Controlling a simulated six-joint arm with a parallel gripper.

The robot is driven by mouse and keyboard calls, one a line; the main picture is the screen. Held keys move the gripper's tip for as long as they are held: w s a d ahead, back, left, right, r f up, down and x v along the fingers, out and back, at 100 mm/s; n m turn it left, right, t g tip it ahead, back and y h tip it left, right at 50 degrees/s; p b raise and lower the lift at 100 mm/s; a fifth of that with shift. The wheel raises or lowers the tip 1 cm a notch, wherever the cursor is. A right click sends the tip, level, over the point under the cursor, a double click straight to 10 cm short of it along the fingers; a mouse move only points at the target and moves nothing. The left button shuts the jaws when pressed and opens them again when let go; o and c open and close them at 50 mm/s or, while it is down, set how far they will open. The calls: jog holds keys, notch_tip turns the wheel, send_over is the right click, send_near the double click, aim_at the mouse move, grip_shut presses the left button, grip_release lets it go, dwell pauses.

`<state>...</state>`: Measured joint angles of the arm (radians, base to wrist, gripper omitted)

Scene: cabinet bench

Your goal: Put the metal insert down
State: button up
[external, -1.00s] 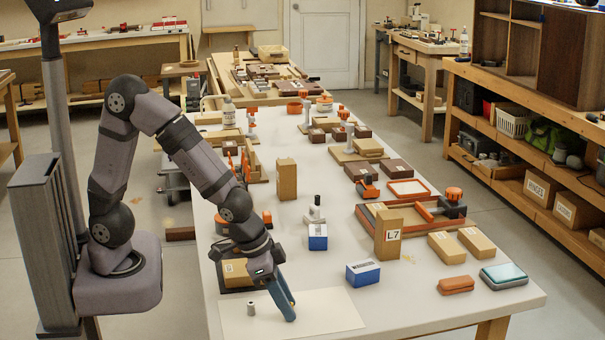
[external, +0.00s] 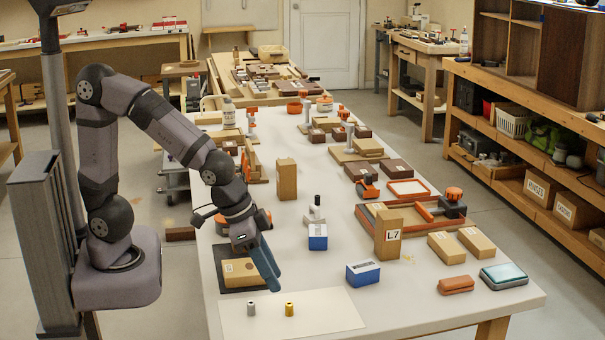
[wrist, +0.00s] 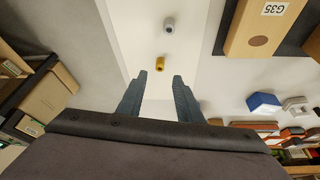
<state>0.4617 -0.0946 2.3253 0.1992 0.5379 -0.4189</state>
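A small brass-yellow insert (external: 289,309) stands upright on the white sheet (external: 335,318) at the front of the bench. A grey metal insert (external: 251,309) stands on the same sheet, a little to its left. In the wrist view, the yellow insert (wrist: 160,64) lies just beyond my fingertips, and the grey insert (wrist: 169,24) lies farther off. My gripper (external: 275,287) is above the sheet's back edge. In the wrist view, my gripper (wrist: 160,80) has its fingers apart, with nothing held between them.
A blue-and-white box (external: 363,273) stands to the right. An upright box (external: 388,238) marked L7 is beyond it. The sheet's right part is bare.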

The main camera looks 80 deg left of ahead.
jog(key=shift+v, duration=2)
jog(key=s+a+f+m+g+p, duration=0.2)
jog(key=s+a+f+m+g, duration=0.15)
jog(key=s, duration=0.35)
jog(key=s+a+r+n+g+p, duration=0.1)
jog(key=a+r+n+p, duration=0.3)
jog(key=a+p, duration=0.4)
jog(key=shift+s+a+n+y+p, duration=0.3)
jog(key=shift+s+a+n+y, duration=0.1)
jog(key=shift+s+a+n, duration=0.55)
jog(key=shift+w+a, duration=0.1)
